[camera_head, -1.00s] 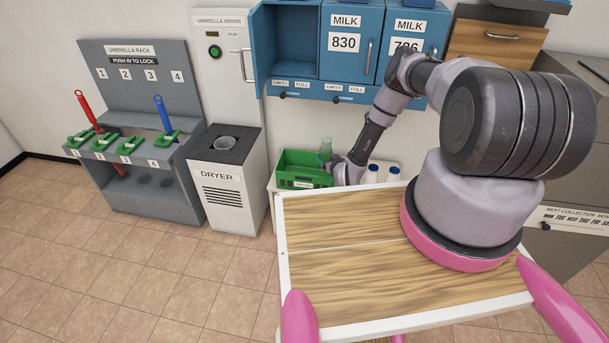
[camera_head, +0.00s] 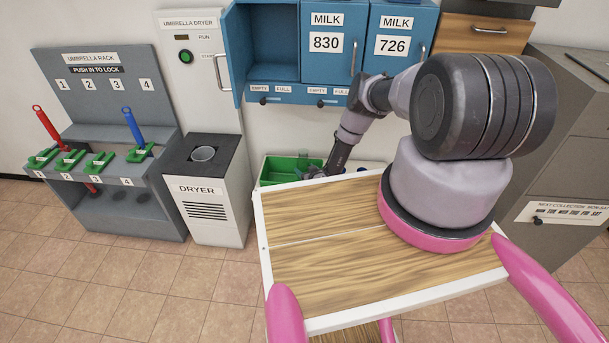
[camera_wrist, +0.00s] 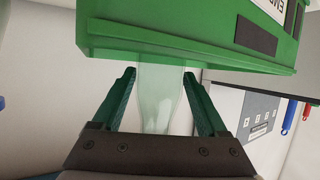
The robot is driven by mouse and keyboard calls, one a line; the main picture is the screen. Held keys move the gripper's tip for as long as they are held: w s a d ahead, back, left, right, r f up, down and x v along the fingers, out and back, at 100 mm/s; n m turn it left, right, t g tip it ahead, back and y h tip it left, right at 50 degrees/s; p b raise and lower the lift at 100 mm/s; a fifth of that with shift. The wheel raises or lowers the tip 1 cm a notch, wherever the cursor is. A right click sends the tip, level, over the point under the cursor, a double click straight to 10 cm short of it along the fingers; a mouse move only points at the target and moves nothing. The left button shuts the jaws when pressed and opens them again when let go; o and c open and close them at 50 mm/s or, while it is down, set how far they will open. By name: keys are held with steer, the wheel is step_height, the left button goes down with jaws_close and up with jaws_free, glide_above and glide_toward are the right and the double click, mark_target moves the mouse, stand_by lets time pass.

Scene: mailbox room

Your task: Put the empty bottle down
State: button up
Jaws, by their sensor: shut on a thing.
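The empty bottle (camera_wrist: 162,98) is pale green and see-through. In the wrist view it stands between the two fingers of my gripper (camera_wrist: 160,88), which is shut on it. The bottle's far end meets the green crate (camera_wrist: 180,38) in that view, and I cannot tell whether it is inside or beside it. In the head view the crate (camera_head: 283,168) is low under the blue milk lockers, partly hidden by my wooden top. My gripper (camera_head: 316,173) is at the crate's right side there, largely hidden.
Blue milk lockers (camera_head: 330,95) hang above the crate, close to my arm. A white dryer (camera_head: 208,210) stands to the left, with an umbrella rack (camera_head: 100,150) beyond it. A grey collection box (camera_head: 575,150) is at the right. Tiled floor is clear at front left.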

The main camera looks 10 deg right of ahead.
steer(key=shift+f, duration=1.35)
steer(key=shift+f, duration=0.3)
steer(key=shift+s+f, duration=0.1)
steer(key=shift+f, duration=0.2)
steer(key=o, duration=1.3)
steer(key=shift+o, duration=1.2)
steer(key=shift+s+f, duration=0.1)
steer(key=shift+s, duration=0.1)
